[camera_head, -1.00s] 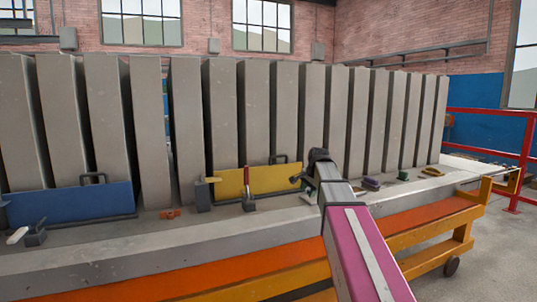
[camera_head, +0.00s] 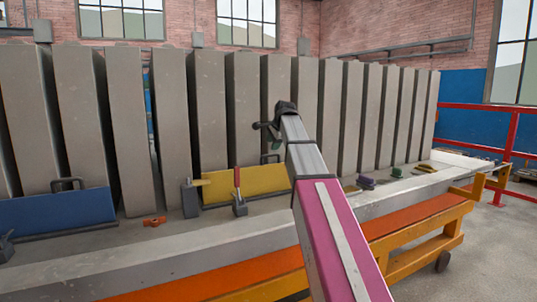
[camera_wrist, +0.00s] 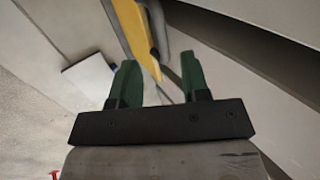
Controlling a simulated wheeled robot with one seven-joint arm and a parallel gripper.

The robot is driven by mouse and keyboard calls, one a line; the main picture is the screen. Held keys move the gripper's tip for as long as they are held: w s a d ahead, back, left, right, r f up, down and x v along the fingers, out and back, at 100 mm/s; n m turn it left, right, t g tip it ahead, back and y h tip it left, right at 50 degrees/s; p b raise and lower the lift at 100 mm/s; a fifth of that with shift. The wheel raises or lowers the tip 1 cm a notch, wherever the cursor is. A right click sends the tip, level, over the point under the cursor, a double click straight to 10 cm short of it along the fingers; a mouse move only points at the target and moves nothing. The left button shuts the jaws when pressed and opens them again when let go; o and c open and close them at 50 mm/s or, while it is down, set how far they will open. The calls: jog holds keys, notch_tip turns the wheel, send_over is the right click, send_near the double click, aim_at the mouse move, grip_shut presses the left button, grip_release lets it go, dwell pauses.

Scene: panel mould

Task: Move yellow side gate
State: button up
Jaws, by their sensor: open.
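The yellow side gate (camera_head: 247,183) stands upright on the concrete bed in front of the grey panels, with a dark handle (camera_head: 270,158) on its top edge. Dark clamp blocks stand near its left end and in front of it, the front one with a red lever (camera_head: 238,180). My gripper (camera_head: 268,134) is above the gate's right end in the head view, its fingers partly hidden by my arm. In the wrist view my gripper (camera_wrist: 152,84) has its two green fingers apart, with the yellow gate (camera_wrist: 133,35) and the grey handle beyond and partly between them. No grasp shows.
A blue gate (camera_head: 58,212) stands at the left. An orange piece (camera_head: 154,221) lies on the bed. Small purple (camera_head: 366,183) and green (camera_head: 397,172) pieces lie to the right. Tall grey panels (camera_head: 172,125) stand close behind the gate.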

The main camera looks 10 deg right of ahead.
aim_at(269, 155)
jog(key=x, duration=0.6)
jog(key=shift+w+f, duration=0.1)
jog(key=shift+f, duration=0.15)
grip_shut()
